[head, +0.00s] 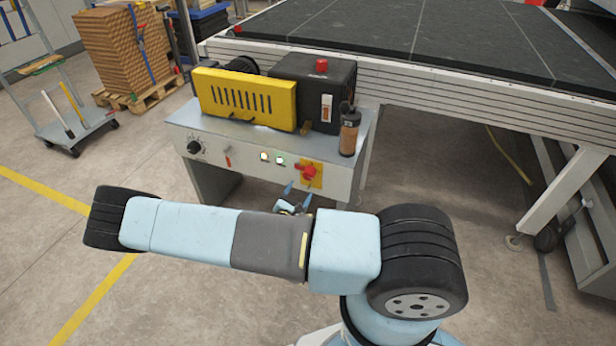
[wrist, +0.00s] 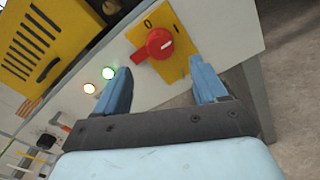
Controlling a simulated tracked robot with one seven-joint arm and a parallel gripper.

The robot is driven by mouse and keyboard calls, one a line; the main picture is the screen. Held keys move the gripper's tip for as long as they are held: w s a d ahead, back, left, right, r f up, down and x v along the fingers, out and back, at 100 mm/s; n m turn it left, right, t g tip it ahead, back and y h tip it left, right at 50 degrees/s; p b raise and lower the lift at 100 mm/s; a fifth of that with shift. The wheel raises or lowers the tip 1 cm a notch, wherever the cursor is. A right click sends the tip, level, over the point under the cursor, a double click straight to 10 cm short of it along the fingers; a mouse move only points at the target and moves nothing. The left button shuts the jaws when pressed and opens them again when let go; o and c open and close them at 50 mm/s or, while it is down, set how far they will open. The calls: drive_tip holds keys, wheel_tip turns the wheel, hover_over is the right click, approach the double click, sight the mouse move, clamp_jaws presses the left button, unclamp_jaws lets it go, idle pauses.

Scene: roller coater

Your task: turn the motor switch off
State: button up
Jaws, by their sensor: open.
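A red rotary switch (head: 306,171) sits on a yellow plate (head: 318,181) at the right of the machine's white front panel. In the wrist view the red knob (wrist: 158,44) is round, with a handle pointing towards the lower left. A "0" is marked on the yellow plate (wrist: 176,68) above the knob. My gripper (head: 297,189) is open and empty, just in front of and below the switch in the head view. In the wrist view my gripper (wrist: 160,68) has one blue finger on each side of the knob's line, apparently short of it.
The panel also carries a lit amber lamp (head: 264,156), a lit green lamp (head: 280,160), a small red lever (head: 228,156) and a black dial (head: 194,147). A dark bottle (head: 350,130) stands on the machine top beside a yellow guard (head: 245,98) and black box.

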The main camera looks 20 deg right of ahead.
sight(307, 177)
drive_tip(key=x, duration=0.9)
drive_tip(key=shift+w+d, duration=0.1)
drive_tip(key=shift+w, duration=0.05)
drive_tip(key=c, duration=1.1)
